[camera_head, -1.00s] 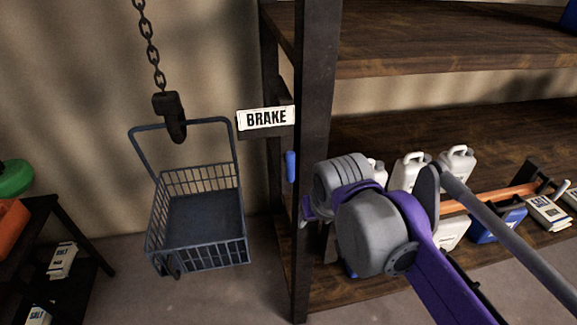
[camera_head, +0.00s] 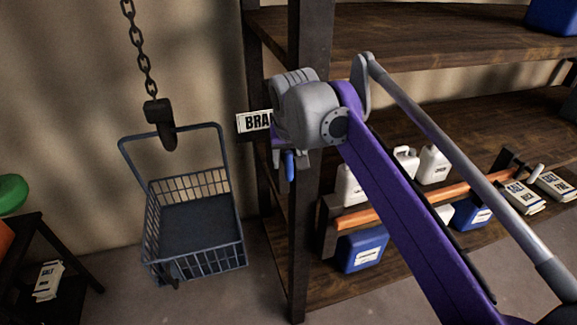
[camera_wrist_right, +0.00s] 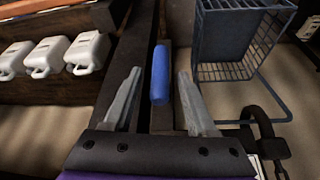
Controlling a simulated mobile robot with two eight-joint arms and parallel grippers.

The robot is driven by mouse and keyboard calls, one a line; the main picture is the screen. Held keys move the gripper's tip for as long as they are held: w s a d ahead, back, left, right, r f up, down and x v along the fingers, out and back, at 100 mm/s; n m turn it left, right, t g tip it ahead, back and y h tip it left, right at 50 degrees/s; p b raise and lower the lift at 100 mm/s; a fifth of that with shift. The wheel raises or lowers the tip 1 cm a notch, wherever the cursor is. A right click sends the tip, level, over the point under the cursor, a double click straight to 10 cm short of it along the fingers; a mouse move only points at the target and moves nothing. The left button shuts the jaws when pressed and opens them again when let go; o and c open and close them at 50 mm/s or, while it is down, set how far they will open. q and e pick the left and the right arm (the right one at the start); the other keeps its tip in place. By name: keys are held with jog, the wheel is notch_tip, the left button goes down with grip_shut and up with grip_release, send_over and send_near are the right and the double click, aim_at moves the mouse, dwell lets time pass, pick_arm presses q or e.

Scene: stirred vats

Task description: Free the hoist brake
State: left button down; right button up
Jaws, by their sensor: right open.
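The brake handle (camera_head: 289,165) is a short blue grip that hangs below the BRAKE sign (camera_head: 254,121) on the dark shelf post. In the right wrist view the blue handle (camera_wrist_right: 160,74) lies between the two spread fingers of my right gripper (camera_wrist_right: 157,100), with a gap on each side. In the head view my right gripper (camera_head: 281,158) is at the post, just by the handle, and my wrist hides part of the sign. A dark blue wire basket (camera_head: 205,222) hangs from a hook (camera_head: 160,122) on a chain. My left gripper is not in view.
A wooden shelf rack (camera_head: 420,50) stands right of the post, holding white jugs (camera_head: 433,165), blue containers (camera_head: 361,250) and an orange bar (camera_head: 415,207). A dark table (camera_head: 50,240) stands at the far left. The floor below the basket is clear.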

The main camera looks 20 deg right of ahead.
jog(key=shift+x, duration=1.3)
grip_shut()
